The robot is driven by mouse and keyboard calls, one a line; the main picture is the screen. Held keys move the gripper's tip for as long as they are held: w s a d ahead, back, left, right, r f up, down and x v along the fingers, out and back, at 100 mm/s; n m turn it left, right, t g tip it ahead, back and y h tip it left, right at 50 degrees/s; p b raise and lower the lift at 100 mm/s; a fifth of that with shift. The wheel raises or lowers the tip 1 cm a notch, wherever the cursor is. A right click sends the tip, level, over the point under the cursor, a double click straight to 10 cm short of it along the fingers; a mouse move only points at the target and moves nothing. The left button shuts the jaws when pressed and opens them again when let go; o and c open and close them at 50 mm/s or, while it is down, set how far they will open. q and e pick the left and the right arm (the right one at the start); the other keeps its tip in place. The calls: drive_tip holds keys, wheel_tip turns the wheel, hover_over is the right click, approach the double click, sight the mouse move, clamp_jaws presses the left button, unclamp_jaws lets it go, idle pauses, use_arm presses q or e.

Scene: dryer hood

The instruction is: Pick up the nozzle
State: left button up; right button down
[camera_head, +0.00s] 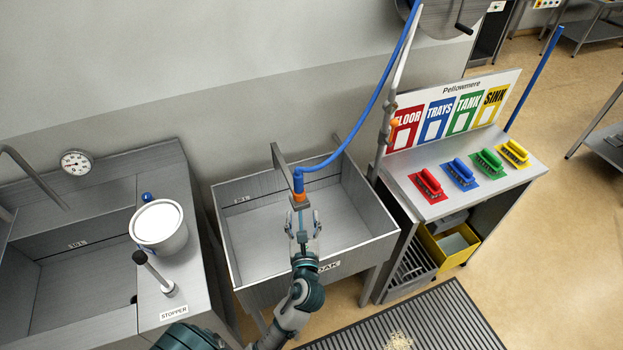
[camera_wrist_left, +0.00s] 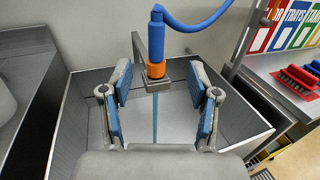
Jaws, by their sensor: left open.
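The nozzle (camera_head: 298,184) is blue with an orange collar and hangs from a blue hose at a grey metal bracket (camera_head: 281,165) over the soak sink. In the left wrist view the nozzle (camera_wrist_left: 156,45) stands upright, its orange collar at the bracket's end. My left gripper (camera_head: 303,222) is open and empty, just on the near side of the nozzle. In the wrist view its blue-padded fingers (camera_wrist_left: 158,100) spread left and right, with the nozzle centred between and beyond them. Contact is not visible. My right gripper is not in view.
The soak sink (camera_head: 375,217) lies under the gripper. A white bucket (camera_head: 160,226) and a stopper handle (camera_head: 155,272) stand on the left counter. Several coloured brushes lie on the right bench (camera_head: 397,165). The blue hose (camera_head: 372,108) arcs up to the right.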

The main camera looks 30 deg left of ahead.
sight(299, 180)
use_arm(q)
drive_tip(key=x, duration=1.1)
drive_tip(key=shift+s+f+p, duration=0.1)
drive_tip(key=shift+f+p, duration=0.05)
drive_tip(key=shift+p, duration=0.25)
drive_tip(key=shift+w+a, duration=0.15)
drive_tip(key=shift+w, duration=0.15)
drive_tip(key=x, duration=0.4)
drive_tip(key=shift+w+a+p, duration=0.2)
drive_tip(key=shift+a+p, duration=0.05)
drive_tip(key=shift+p, duration=0.05)
drive_tip(key=shift+w+a, duration=0.1)
drive_tip(key=shift+a, duration=0.15)
drive_tip(key=c, duration=1.2)
drive_tip(key=shift+d, duration=0.15)
clamp_jaws()
